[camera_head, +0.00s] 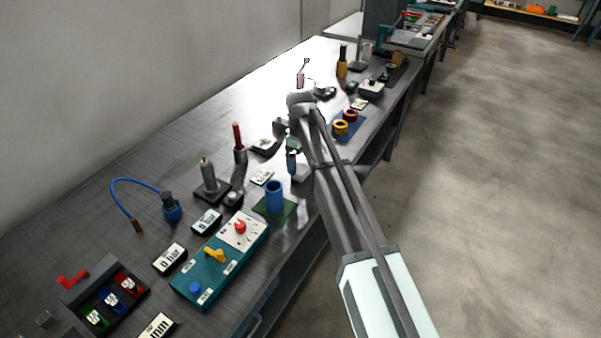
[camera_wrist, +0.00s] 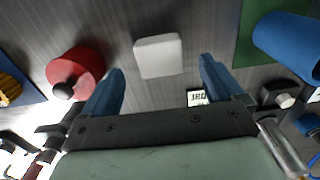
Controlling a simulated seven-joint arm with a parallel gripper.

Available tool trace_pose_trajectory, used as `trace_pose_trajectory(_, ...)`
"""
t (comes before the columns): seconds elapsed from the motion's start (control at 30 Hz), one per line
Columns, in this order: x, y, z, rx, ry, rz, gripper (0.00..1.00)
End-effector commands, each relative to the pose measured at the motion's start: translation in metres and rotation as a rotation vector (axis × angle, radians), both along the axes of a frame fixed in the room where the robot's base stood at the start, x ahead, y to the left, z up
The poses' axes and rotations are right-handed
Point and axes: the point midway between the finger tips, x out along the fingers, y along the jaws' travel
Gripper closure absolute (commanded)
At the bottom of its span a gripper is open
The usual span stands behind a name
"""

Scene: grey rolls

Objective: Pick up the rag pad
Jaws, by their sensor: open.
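A pale, rounded square pad, which looks like the rag pad (camera_wrist: 158,55), lies flat on the metal bench in the wrist view. It also shows in part in the head view as a pale patch (camera_head: 301,174) just right of my fingers. My gripper (camera_wrist: 162,66) is open and empty, with its blue fingers spread to the left and right of the pad's near side in the picture. In the head view my gripper (camera_head: 291,163) points down over the bench near its front edge. I cannot tell its exact height above the pad.
A red round part (camera_wrist: 75,75) sits close to the left finger. A blue cylinder (camera_wrist: 285,45) on a green mat (camera_wrist: 246,30) is at right. A white label (camera_wrist: 197,97) lies near the right finger. The teal control box (camera_head: 222,262) stands nearer on the bench.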

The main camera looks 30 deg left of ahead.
Motion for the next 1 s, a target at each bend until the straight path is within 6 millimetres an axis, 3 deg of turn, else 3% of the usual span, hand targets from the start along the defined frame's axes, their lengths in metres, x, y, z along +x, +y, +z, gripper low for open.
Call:
trace_pose_trajectory(0.3,0.000,-0.002,-0.040,-0.001,0.001,-0.001,0.06)
trace_pose_trajectory(0.57,0.000,-0.002,-0.044,0.000,0.000,-0.001,0.06)
trace_pose_trajectory(1.0,0.000,-0.002,-0.044,0.000,0.000,-0.001,0.47)
